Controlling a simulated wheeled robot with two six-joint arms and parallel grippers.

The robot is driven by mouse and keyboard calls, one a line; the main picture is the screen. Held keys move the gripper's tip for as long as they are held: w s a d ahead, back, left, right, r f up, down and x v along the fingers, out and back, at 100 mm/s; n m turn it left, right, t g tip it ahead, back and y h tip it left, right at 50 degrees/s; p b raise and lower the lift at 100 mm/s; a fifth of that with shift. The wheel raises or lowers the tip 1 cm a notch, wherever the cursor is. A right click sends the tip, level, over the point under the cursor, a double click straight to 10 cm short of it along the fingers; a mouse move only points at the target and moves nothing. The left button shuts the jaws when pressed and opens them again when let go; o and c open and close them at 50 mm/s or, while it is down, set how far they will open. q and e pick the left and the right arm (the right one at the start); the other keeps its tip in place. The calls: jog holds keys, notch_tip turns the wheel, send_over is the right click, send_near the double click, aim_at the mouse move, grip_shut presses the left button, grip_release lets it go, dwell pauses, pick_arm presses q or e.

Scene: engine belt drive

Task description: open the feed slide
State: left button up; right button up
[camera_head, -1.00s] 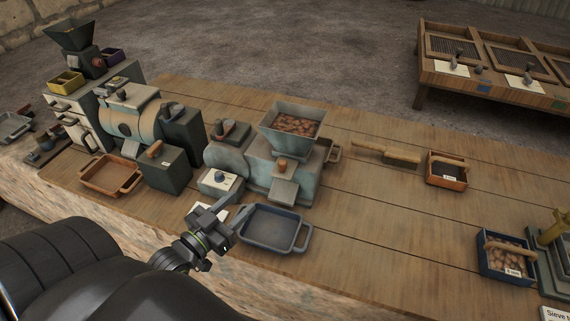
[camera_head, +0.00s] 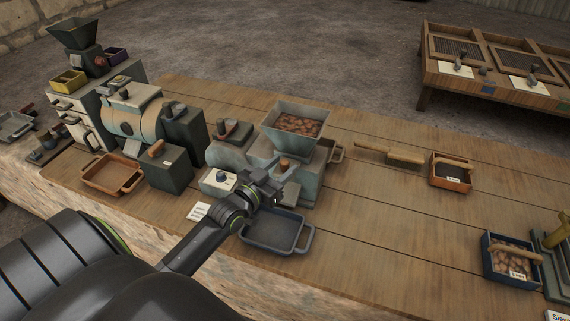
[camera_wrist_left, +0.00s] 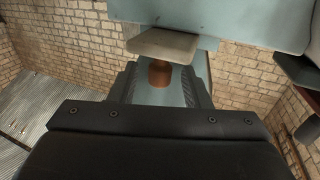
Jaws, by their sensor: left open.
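The grey-blue mill (camera_head: 305,187) stands mid-bench with a hopper (camera_head: 296,125) of brown lumps on top. A brown knob (camera_head: 284,163), which looks like the feed slide's handle, sits on its front below the hopper. The knob also shows in the left wrist view (camera_wrist_left: 159,72), below a pale plate (camera_wrist_left: 162,45) and between the dark fingers. My left gripper (camera_head: 270,189) is open and empty in front of the mill, just below and left of the knob, with no clear contact. How far the slide stands out cannot be told. My right gripper is out of view.
A grey-blue tray (camera_head: 302,246) lies below my left gripper. A white switch box (camera_head: 219,181) is left of the mill, with a dark box (camera_head: 166,173) farther left. A brush (camera_head: 390,154) and small orange-rimmed box (camera_head: 451,183) lie right.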

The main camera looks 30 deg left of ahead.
pick_arm(q)
jog(key=shift+w+d, duration=0.1)
jog(key=shift+w, duration=0.85)
grip_shut()
jog(key=shift+s, duration=0.1)
